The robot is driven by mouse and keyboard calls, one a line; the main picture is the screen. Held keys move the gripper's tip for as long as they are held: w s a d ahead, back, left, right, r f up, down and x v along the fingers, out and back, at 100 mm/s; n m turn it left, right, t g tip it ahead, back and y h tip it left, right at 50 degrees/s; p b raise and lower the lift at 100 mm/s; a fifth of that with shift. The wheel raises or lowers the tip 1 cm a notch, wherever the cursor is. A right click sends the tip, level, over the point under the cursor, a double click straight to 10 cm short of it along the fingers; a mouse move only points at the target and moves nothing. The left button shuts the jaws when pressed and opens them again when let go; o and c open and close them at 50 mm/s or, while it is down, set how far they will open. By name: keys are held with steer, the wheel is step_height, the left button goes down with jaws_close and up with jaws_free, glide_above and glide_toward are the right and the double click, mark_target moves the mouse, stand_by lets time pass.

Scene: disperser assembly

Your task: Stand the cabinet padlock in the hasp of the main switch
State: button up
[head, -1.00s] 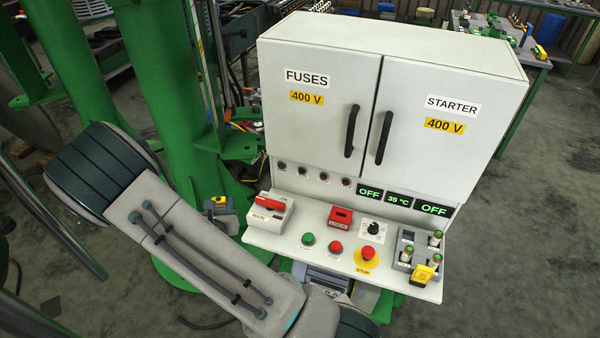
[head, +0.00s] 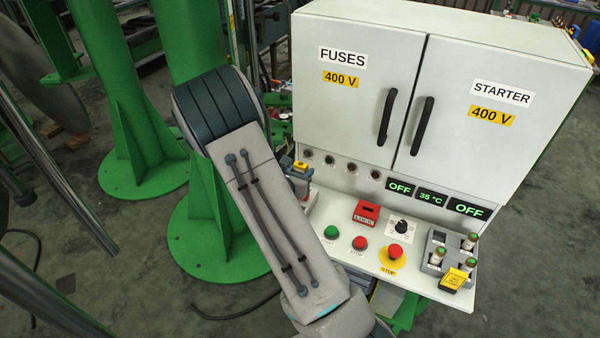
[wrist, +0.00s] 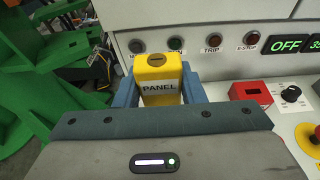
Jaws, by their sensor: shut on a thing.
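A yellow padlock labelled PANEL (wrist: 158,85) is upright between the two blue fingers of my gripper (wrist: 160,92) in the wrist view. The gripper is shut on it. In the head view the padlock's yellow top (head: 300,167) shows at my gripper (head: 299,175), over the left end of the cabinet's shelf. The main switch (head: 311,198) is mostly hidden behind my arm and gripper, with only a small part showing. Its hasp and the padlock's lower end are hidden, so I cannot tell whether they touch.
A red LOCK box (head: 367,213), green button (head: 331,232), red button (head: 360,243), knob (head: 402,227) and red stop button (head: 395,252) stand on the shelf. The cabinet (head: 440,90) rises behind.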

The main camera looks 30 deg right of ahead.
steer(key=shift+a+f+b, duration=0.1)
steer(key=shift+b, duration=0.2)
step_height(320, 180, down, 6)
steer(key=b, duration=0.5)
steer(key=shift+r, duration=0.2)
steer(key=shift+f+b, duration=2.2)
steer(key=shift+b, duration=0.6)
stand_by(1.1)
steer(key=o, duration=1.1)
steer(key=shift+r, duration=0.1)
steer(key=shift+o, duration=0.2)
steer(key=shift+a, duration=0.1)
steer(key=v, duration=1.3)
steer(key=shift+s+a+r, duration=0.2)
steer(key=shift+s, duration=0.1)
